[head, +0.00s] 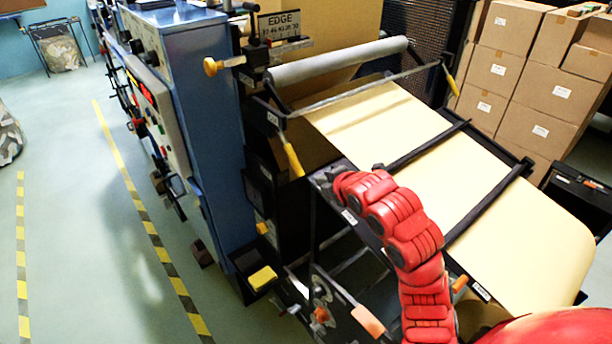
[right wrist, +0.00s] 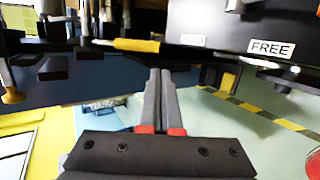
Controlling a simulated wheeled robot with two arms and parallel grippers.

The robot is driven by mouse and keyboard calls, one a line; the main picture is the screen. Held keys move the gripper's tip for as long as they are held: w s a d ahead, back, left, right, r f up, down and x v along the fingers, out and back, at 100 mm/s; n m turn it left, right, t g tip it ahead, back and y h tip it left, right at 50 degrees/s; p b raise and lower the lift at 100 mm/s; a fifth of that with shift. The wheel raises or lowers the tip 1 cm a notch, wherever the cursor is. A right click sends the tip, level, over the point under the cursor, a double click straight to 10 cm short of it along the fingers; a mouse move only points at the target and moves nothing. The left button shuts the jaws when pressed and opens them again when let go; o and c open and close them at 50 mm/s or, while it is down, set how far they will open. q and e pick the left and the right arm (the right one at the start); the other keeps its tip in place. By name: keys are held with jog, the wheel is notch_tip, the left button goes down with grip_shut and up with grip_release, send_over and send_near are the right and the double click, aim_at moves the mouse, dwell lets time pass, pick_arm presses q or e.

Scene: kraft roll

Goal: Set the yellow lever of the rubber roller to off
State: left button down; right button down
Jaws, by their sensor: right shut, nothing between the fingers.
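The grey roller (head: 338,61) lies across the top of the paper web in the head view. A yellow-handled lever (head: 292,160) hangs down at the web's left edge, and another yellow handle (head: 451,84) hangs at its right. My right gripper (head: 322,178) is by the lower end of the left lever, partly hidden by my red arm. In the right wrist view its fingers (right wrist: 160,72) are shut and empty. A yellow handle (right wrist: 136,45) lies crosswise just beyond the fingertips; I cannot tell whether they touch. My left gripper is not in view.
A FREE label (right wrist: 269,48) and a second, blurred label (right wrist: 193,40) sit on the dark panel beside the handle. Black bars (head: 425,146) cross the kraft web (head: 450,165). The blue machine cabinet (head: 205,90) stands left. Floor (head: 85,220) is open farther left.

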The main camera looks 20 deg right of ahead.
aim_at(302, 177)
jog(key=p+x, duration=0.4)
jog(key=x, duration=0.6)
jog(key=shift+w+r, duration=0.1)
jog(key=shift+w+f, duration=0.25)
jog(key=shift+f, duration=0.05)
jog(key=w+a+f+t+b, duration=0.1)
jog(key=w+f+b, duration=0.3)
jog(key=b, duration=1.2)
jog(key=shift+a+f+t+y, duration=0.3)
jog(key=shift+f+t, duration=0.1)
jog(key=shift+t, duration=0.4)
